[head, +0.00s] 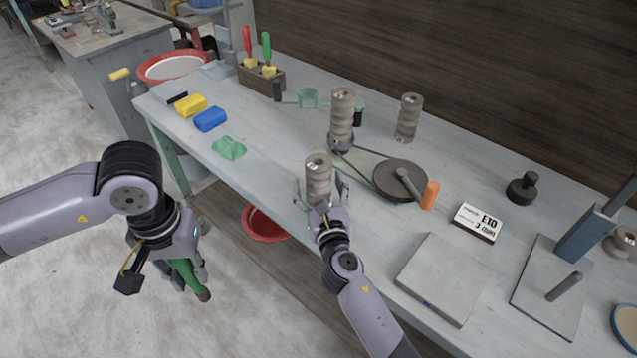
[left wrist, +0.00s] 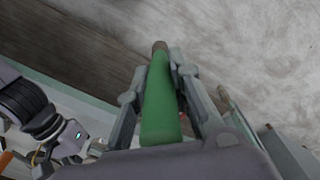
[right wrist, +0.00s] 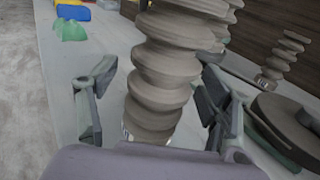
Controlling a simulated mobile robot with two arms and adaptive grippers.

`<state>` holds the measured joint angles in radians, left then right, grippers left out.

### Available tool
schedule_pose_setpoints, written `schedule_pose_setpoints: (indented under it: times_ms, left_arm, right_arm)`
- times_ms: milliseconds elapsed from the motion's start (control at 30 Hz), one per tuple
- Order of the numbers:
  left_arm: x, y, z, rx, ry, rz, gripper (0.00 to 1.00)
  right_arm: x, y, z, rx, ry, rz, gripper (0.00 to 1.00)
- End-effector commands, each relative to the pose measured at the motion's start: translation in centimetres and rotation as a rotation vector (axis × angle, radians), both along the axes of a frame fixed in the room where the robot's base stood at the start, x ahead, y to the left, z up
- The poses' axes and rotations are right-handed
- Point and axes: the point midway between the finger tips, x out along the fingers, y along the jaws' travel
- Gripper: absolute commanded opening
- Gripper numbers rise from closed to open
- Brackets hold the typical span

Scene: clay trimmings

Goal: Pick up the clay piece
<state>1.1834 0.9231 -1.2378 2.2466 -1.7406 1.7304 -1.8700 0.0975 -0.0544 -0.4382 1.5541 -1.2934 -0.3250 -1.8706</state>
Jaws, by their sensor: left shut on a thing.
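My left gripper (head: 190,268) is off the table's front edge, over the floor. It is shut on a long green object (left wrist: 160,105) with a brownish tip, which points downward. My right gripper (head: 320,200) is open around a grey ribbed cylinder (head: 318,175) standing upright near the table's front edge. In the right wrist view the cylinder (right wrist: 160,85) stands between the fingers, with a clear gap at the left finger. A crumpled green lump (head: 229,147), a blue block (head: 210,119) and a yellow block (head: 191,105) lie at the table's left; I cannot tell which is the clay piece.
Two more ribbed cylinders (head: 341,115) (head: 408,117) stand behind. A dark disc (head: 393,181) with an orange-handled crank, a labelled box (head: 477,222) and a grey slab (head: 441,277) lie to the right. A red basin (head: 264,224) is below the table.

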Motion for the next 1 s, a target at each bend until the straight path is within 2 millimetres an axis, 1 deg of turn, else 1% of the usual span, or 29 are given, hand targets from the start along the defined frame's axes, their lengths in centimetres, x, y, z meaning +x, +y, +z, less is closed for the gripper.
schedule_pose_setpoints:
  times_ms: [33,67,1000]
  left_arm:
    - [0.00,0.00,0.01,0.000,0.000,0.000,0.00]
    - [0.00,0.00,0.01,0.000,0.000,0.000,0.00]
    - [0.00,0.00,0.01,0.000,0.000,0.000,0.00]
  right_arm:
    - [-0.02,0.00,0.00,0.000,0.000,0.000,0.70]
    - [-0.02,0.00,-0.01,0.000,0.000,0.000,0.68]
    - [-0.06,-0.01,-0.02,0.000,0.000,0.000,0.06]
